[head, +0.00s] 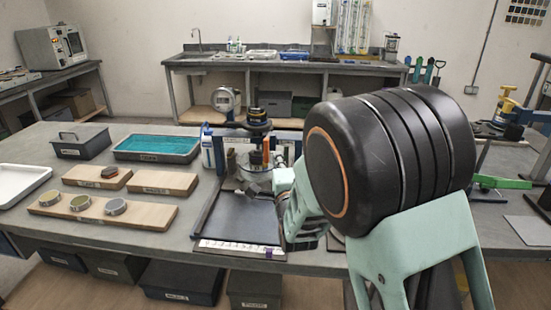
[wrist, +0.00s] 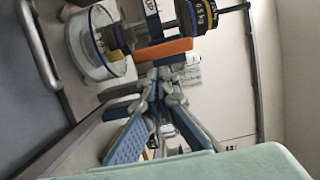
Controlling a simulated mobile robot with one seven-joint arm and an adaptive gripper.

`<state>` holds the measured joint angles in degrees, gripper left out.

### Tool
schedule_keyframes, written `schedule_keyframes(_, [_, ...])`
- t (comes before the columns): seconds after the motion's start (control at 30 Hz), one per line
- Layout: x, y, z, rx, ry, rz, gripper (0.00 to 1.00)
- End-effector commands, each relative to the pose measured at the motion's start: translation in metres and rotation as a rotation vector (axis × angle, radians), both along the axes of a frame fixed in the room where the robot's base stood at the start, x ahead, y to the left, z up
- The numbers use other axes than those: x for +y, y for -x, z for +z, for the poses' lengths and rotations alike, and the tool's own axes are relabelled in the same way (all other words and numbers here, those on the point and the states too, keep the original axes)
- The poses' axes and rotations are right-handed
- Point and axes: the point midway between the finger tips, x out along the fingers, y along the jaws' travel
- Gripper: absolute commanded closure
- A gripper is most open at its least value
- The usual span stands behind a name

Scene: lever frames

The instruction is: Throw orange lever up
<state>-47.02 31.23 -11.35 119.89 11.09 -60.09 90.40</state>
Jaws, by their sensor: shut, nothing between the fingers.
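The orange lever (head: 266,147) shows in the head view on the apparatus at the back of the dark stand. In the wrist view, which is turned sideways, the orange lever (wrist: 163,50) lies as a bar beside a round clear vessel (wrist: 100,42) and a stack of dark dials (wrist: 198,15). My gripper (wrist: 158,80) is shut and empty, its fingertips close to the lever. I cannot tell whether they touch it. In the head view my gripper is small and partly hidden by my arm.
A blue tray (head: 158,148), wooden boards (head: 163,182) with round pieces and a dark caddy (head: 82,142) lie left on the grey table. The stand's dark base plate (head: 240,222) is bare in front. My arm hides much of the table's right side.

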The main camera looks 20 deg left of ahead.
Motion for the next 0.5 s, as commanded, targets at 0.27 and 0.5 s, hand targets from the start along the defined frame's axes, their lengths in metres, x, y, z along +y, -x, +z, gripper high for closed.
schedule_keyframes(0.27, [0.0067, 0.0015, 0.0001, -0.001, 0.0, -0.002, 1.0])
schedule_keyframes(0.5, [0.0066, 0.0016, -0.0003, 0.0, 0.0, -0.002, 1.0])
